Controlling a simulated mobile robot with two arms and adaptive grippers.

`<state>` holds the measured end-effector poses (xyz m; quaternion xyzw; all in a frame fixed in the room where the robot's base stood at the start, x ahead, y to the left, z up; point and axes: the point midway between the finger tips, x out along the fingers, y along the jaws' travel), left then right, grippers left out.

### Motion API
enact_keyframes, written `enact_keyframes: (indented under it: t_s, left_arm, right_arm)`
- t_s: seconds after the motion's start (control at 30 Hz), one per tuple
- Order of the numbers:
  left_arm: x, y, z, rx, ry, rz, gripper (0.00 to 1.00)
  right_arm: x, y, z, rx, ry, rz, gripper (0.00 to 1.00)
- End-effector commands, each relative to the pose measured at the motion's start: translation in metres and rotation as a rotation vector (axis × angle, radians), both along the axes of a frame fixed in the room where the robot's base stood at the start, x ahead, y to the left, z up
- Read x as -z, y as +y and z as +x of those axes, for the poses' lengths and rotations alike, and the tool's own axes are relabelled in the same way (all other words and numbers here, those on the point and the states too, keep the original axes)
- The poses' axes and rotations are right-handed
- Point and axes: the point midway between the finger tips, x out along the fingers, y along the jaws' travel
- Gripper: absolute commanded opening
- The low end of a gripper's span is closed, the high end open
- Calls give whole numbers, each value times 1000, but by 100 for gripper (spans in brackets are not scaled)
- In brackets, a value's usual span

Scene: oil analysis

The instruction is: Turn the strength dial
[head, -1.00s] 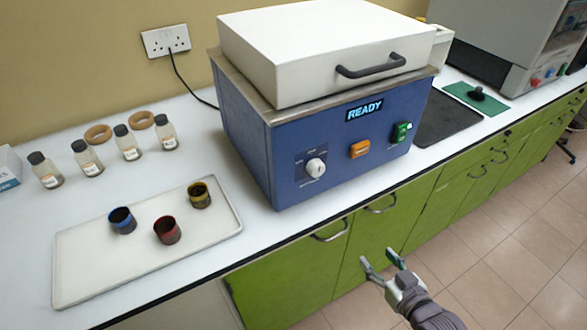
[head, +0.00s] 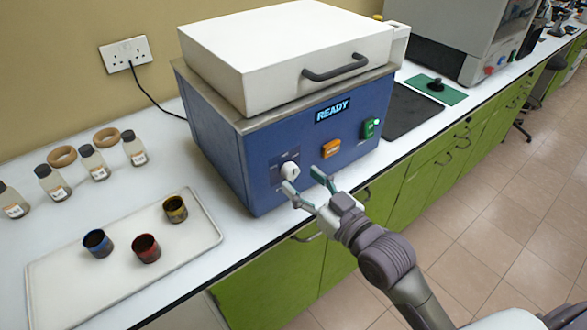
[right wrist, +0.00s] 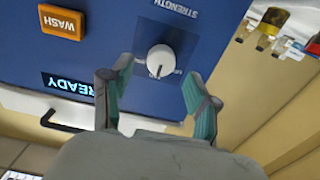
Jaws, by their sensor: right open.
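The strength dial (head: 290,171) is a white round knob on the left of the blue machine's (head: 220,150) front panel. In the right wrist view the dial (right wrist: 161,60) shows below the upside-down word STRENGTH, with its pointer line visible. My right gripper (head: 306,183) is open in front of the panel, close to the dial. In the right wrist view its two fingers (right wrist: 160,90) stand apart, one on each side of the dial in the picture. I cannot tell whether either touches it. My left gripper is not in view.
An orange button (head: 331,148), a green switch (head: 371,127) and a READY display (head: 332,110) are on the same panel. A white lid (head: 270,50) with a dark handle tops the machine. A white tray (head: 70,285) with three small cups lies to the left.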

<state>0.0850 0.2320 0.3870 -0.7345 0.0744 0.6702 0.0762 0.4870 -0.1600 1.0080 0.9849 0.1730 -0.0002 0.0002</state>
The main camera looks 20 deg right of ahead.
Motion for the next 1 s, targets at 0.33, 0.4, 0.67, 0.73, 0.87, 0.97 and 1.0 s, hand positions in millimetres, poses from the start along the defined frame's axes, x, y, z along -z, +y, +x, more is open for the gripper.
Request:
enact_keyframes:
  t_s: [0.33, 0.4, 0.67, 0.73, 0.87, 0.97, 1.0]
  left_arm:
    - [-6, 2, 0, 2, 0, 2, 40]
    - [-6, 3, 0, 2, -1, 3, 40]
    - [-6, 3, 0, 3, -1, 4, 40]
    - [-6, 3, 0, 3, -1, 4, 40]
    - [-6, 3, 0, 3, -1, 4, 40]
    - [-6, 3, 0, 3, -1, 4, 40]
    - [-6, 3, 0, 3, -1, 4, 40]
  right_arm:
    - [0, 13, 34, -1, 0, 0, 60]
    - [0, 13, 35, -1, 0, 0, 60]
    - [0, 13, 35, -1, 0, 0, 52]
    - [0, 13, 35, -1, 0, 0, 40]
    - [0, 13, 34, -1, 0, 0, 18]
    - [0, 13, 34, -1, 0, 0, 2]
    - [0, 13, 34, -1, 0, 0, 2]
